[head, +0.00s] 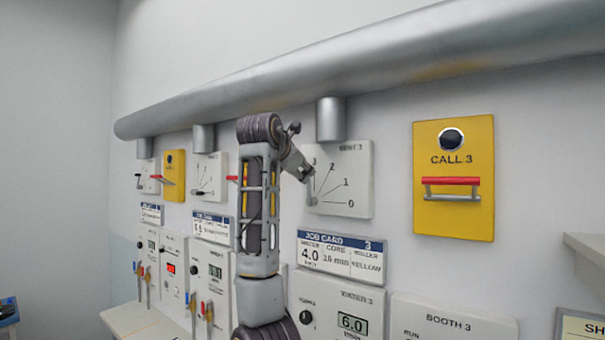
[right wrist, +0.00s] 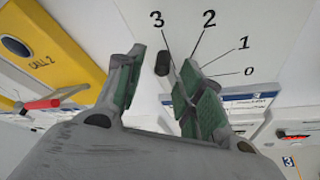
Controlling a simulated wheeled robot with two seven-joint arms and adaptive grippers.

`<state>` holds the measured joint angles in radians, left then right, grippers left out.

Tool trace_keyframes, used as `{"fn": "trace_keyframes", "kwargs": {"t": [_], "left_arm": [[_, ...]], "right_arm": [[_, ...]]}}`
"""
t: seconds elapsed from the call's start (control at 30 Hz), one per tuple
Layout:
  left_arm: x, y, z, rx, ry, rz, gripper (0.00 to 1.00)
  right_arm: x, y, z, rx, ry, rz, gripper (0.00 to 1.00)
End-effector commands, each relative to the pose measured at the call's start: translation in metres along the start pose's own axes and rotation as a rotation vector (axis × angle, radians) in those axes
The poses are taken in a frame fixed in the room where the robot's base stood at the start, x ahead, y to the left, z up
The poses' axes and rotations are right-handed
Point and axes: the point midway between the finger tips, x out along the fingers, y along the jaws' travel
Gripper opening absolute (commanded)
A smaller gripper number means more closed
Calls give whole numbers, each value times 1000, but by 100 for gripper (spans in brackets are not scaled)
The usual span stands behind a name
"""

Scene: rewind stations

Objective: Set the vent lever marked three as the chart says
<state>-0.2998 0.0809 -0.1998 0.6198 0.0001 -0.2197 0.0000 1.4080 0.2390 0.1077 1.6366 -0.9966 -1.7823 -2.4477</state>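The white VENT 3 panel (head: 357,201) is on the wall below the pipe, with marks 0 to 3 and a grey lever (head: 311,192). My right gripper (head: 303,171) is at the panel's left edge, by the lever. In the right wrist view the same gripper (right wrist: 158,85) is open, green pads apart. The lever's dark knob (right wrist: 163,62) and pale shaft show between the fingers, close to the right finger; contact cannot be told. The lever seems to point near the 3. No vent chart is readable. My left gripper is not in view.
Job card 3 (head: 341,256) hangs below the panel, with the winder 3 box (head: 350,304) under it. A yellow CALL 3 box (head: 453,190) with a red handle is at the right. A cut-off sign (head: 582,325) and a shelf (head: 588,247) are at the right edge.

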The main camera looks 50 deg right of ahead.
Motion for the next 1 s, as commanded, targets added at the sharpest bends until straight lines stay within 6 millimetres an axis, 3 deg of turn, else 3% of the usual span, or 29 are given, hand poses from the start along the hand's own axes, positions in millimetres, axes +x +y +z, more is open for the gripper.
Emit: {"fn": "trace_keyframes", "kwargs": {"t": [0.5,0.7,1.0], "left_arm": [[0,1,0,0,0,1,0],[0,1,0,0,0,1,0],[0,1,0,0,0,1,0]], "right_arm": [[-74,1,-1,0,1,1,38],[-89,1,-1,-1,1,0,38],[-92,1,-2,-1,2,-1,38]]}}
